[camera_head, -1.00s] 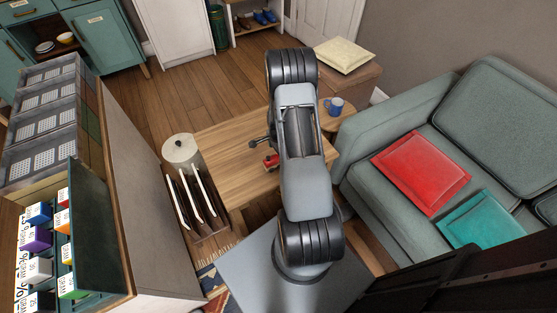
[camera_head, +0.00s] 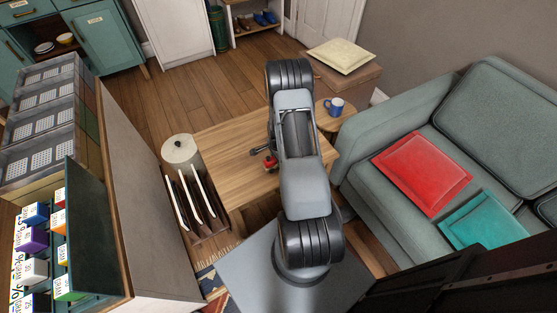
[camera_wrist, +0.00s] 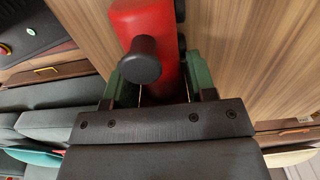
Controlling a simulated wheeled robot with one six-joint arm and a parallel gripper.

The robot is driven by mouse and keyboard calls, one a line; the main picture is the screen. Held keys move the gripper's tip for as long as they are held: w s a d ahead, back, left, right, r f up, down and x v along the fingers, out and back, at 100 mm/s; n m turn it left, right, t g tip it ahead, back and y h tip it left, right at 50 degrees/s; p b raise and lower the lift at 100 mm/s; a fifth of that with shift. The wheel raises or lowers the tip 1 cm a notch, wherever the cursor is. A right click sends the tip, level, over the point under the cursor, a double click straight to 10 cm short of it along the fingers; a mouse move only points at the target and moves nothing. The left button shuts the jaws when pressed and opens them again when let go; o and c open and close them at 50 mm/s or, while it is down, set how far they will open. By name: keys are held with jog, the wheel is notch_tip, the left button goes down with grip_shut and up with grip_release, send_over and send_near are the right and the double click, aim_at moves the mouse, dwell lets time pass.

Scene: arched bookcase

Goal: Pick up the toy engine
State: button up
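The toy engine (camera_head: 270,163) is small and red and stands on the wooden table, partly hidden by my arm in the head view. In the wrist view its red body (camera_wrist: 155,75) shows close up with a black chimney and black wheels at its right side. My gripper (camera_wrist: 160,82) has its two green fingers on either side of the engine's near end. Thin gaps seem to show between the fingers and the red body, so it looks open around the engine. In the head view the fingers are mostly hidden.
The wooden table (camera_head: 228,140) is otherwise largely clear. A white canister (camera_head: 181,152) and a rack with upright boards (camera_head: 193,205) stand left of it. A blue mug (camera_head: 335,105) is on a round side table. A grey-green sofa (camera_head: 375,130) is at right.

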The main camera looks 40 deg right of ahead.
jog(key=c, duration=0.6)
jog(key=shift+r, duration=0.1)
jog(key=shift+c, duration=0.2)
